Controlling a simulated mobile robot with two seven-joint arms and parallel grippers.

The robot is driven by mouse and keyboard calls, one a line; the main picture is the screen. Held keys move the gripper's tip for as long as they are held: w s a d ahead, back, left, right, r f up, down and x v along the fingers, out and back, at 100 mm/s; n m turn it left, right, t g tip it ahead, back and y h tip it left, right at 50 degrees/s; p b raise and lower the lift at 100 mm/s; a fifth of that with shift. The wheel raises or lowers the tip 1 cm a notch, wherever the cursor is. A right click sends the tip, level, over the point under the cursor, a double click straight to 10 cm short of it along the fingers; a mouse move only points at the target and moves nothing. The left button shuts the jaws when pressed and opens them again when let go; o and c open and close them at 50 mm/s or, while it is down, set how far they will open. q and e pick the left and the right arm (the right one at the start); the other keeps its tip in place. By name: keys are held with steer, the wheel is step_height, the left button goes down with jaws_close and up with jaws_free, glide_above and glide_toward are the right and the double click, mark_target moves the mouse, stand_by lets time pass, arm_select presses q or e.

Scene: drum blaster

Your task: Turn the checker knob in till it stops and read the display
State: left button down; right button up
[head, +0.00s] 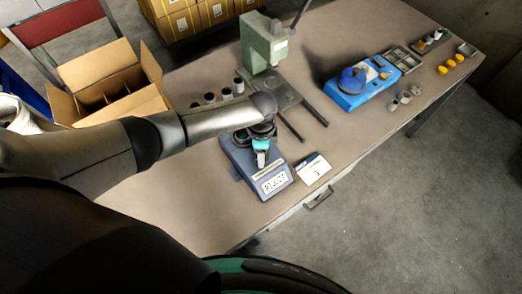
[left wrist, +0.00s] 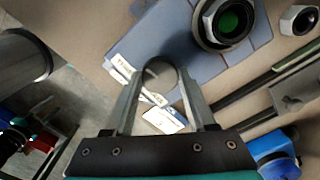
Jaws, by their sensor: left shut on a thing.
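The checker (head: 243,170) is a blue-grey box on the bench, with a lit display (head: 274,183) on its front; its digits are too small to read surely. It also shows in the left wrist view (left wrist: 180,45). My left gripper (head: 262,158) is over the checker, pointing down. In the left wrist view its two fingers (left wrist: 160,80) are shut on a round grey knob (left wrist: 158,73), partly hidden between the fingers. A hex metal ring with a green centre (left wrist: 229,20) sits on the checker beside the gripper. My right gripper is not in view.
A white card (head: 313,169) lies right of the checker. A green press (head: 263,45) stands behind it, with several dark-topped cylinders (head: 225,94) to its left. A blue device (head: 358,88) and small parts are farther right. An open carton (head: 110,85) is at the left.

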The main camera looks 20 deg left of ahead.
arm_select(q)
steer(key=m, duration=0.5)
steer(key=shift+m, duration=0.3)
steer(key=m, duration=0.4)
steer(key=shift+m, duration=0.3)
steer(key=shift+c, duration=1.1)
jaws_free()
steer(key=shift+r, duration=0.1)
step_height(320, 180, up, 15)
steer(key=p, duration=0.1)
steer(key=shift+p, duration=0.4)
